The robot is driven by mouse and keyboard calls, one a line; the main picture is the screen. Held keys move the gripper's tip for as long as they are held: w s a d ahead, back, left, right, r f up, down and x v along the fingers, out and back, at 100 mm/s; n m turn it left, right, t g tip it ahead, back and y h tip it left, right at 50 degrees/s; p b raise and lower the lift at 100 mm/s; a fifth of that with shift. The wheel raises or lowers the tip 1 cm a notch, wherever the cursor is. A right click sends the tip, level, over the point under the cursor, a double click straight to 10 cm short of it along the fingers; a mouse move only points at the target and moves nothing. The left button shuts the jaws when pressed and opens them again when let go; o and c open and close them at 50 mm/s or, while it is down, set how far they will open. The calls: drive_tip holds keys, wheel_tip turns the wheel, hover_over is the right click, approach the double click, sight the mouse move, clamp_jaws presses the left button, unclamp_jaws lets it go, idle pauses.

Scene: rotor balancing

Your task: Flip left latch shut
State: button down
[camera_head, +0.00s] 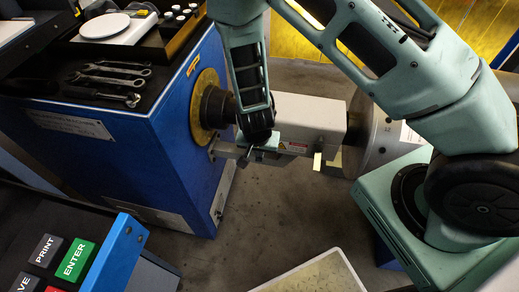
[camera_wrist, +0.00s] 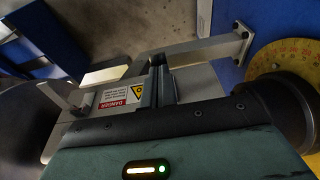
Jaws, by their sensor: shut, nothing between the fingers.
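The light grey guard box (camera_head: 312,112) with a red-and-white danger label covers the shaft between the blue cabinet and the round grey rotor. My gripper (camera_head: 257,152) is at the guard's left front edge, pointing down. In the wrist view the shut fingers (camera_wrist: 158,82) are beside the danger label (camera_wrist: 120,97), with nothing held. I cannot make out the left latch; my gripper covers that end of the guard. A small grey lever (camera_wrist: 68,100) stands at the guard's other end, far from my fingers. Whether my fingers touch the guard is unclear.
A grey bar with a bolted end plate (camera_wrist: 241,42) runs from the guard to the blue cabinet (camera_head: 165,125). A beige tab (camera_head: 317,161) sticks out from the guard's front. The yellow dial (camera_head: 208,88) and rotor (camera_head: 375,130) flank the guard.

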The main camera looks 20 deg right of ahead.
sight(259, 159)
drive_tip(key=f+t, duration=0.1)
drive_tip(key=f+t+h+b, duration=0.1)
drive_tip(key=f+t+h, duration=0.1)
drive_tip(key=shift+s+a+b, duration=0.3)
drive_tip(key=shift+s+b, duration=0.05)
drive_tip(key=shift+s, duration=0.05)
drive_tip(key=t+h+b, duration=0.1)
drive_tip(key=f+t+h+b, duration=0.2)
drive_tip(key=t+b, duration=0.1)
drive_tip(key=shift+w+d+f, duration=0.2)
drive_tip(key=shift+f, duration=0.05)
drive_tip(key=shift+r+p, duration=0.6)
drive_tip(key=shift+r, duration=0.2)
